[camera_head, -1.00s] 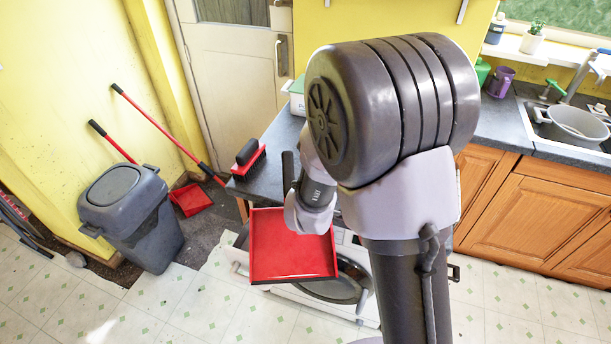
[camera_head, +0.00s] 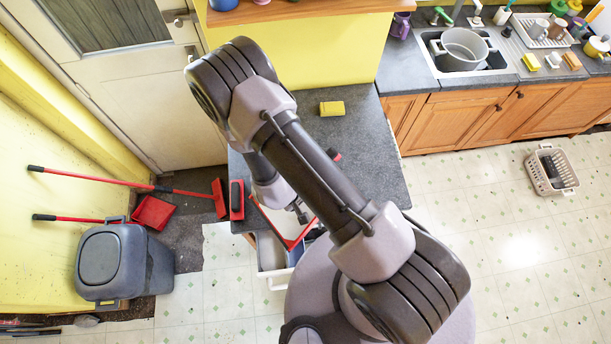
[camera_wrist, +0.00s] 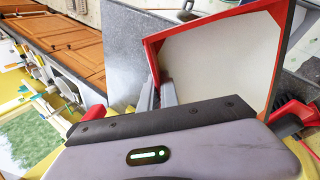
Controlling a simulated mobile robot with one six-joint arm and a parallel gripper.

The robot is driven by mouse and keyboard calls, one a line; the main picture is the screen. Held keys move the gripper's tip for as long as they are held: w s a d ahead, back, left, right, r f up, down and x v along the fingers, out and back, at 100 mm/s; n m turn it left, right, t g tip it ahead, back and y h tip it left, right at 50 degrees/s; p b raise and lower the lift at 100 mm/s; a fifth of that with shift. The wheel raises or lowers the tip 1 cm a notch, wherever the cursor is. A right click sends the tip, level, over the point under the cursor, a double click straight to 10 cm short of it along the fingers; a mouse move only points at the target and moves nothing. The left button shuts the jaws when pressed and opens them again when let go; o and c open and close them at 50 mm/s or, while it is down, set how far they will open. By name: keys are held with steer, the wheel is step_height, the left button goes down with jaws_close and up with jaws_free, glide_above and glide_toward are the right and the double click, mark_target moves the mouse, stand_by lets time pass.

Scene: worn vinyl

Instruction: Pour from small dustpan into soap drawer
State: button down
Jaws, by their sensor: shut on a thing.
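My gripper (camera_head: 302,212) is shut on the small red dustpan (camera_head: 299,241), partly hidden behind my arm in the head view. The dustpan is strongly tilted, just above and partly in front of the soap drawer. In the wrist view the dustpan (camera_wrist: 225,62) shows a red rim around a pale, whitish face, with my gripper (camera_wrist: 167,93) at its near edge; I cannot tell whether anything lies in it. The soap drawer (camera_head: 269,252) is pulled out below the worktop, with a grey inside and white edge. The dustpan and my arm cover part of it.
The grey worktop (camera_head: 345,145) holds a yellow sponge (camera_head: 332,108) and a red-and-black brush (camera_head: 237,199) at its left edge. A grey bin (camera_head: 110,262) and red-handled tools stand at the left. A beige basket (camera_head: 551,170) sits on open floor at right.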

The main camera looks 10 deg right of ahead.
steer(key=shift+w+d+f+g+y+b, duration=0.1)
steer(key=shift+d+f+g+y+b, duration=0.15)
steer(key=shift+d+y+b, duration=0.25)
steer(key=shift+d+f+g+y+b, duration=0.15)
steer(key=shift+g+y+b, duration=0.2)
steer(key=shift+b, duration=0.3)
steer(key=y+b, duration=0.1)
steer(key=d+g+y+b, duration=0.1)
steer(key=b, duration=0.1)
steer(key=w+d+y+b, duration=0.1)
steer(key=shift+r+y+b, duration=0.3)
steer(key=shift+y, duration=0.05)
steer(key=shift+a, duration=0.1)
stand_by(0.4)
